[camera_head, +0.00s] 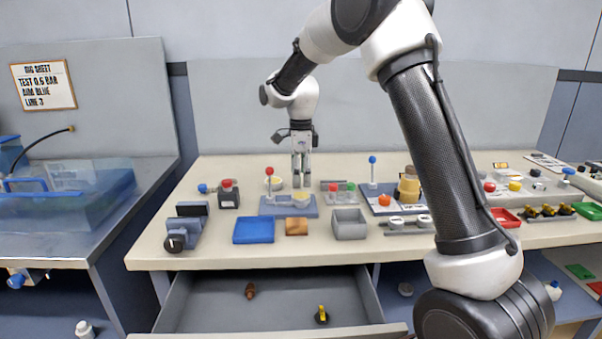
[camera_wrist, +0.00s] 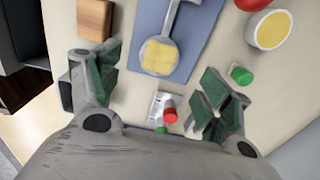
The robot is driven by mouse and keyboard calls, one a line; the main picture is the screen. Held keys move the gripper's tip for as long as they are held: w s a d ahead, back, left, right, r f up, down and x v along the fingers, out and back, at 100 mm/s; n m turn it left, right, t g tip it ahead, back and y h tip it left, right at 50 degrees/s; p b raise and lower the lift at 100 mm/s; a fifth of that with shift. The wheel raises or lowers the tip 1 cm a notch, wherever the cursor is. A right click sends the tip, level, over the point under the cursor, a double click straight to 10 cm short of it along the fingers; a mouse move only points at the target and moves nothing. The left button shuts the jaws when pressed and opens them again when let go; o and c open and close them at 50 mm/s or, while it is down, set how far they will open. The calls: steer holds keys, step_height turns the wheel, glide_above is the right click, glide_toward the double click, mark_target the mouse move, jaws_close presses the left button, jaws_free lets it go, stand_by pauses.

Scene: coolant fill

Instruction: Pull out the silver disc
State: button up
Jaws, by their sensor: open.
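I cannot pick out a plain silver disc with certainty in either view. In the wrist view, a round grey-rimmed dish with a yellow face (camera_wrist: 160,56) and a grey arm lies on a blue plate (camera_wrist: 203,28); the plate also shows in the head view (camera_head: 268,210), with a red-knobbed lever on it.
A red-and-green-capped grey block (camera_head: 340,192) stands right of the plate. A wooden block (camera_head: 297,226), blue tray (camera_head: 254,230) and grey bin (camera_head: 349,224) sit in front. A white cup with yellow contents (camera_wrist: 270,30) is close by. The drawer (camera_head: 220,310) below is open.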

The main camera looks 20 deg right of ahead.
mark_target(301, 195)
step_height(301, 195, down, 8)
steer(key=shift+r, duration=0.25)
steer(key=c, duration=1.2)
steer(key=o, duration=0.4)
steer(key=shift+c, duration=0.7)
steer(key=shift+r, duration=0.4)
steer(key=shift+r, duration=2.1)
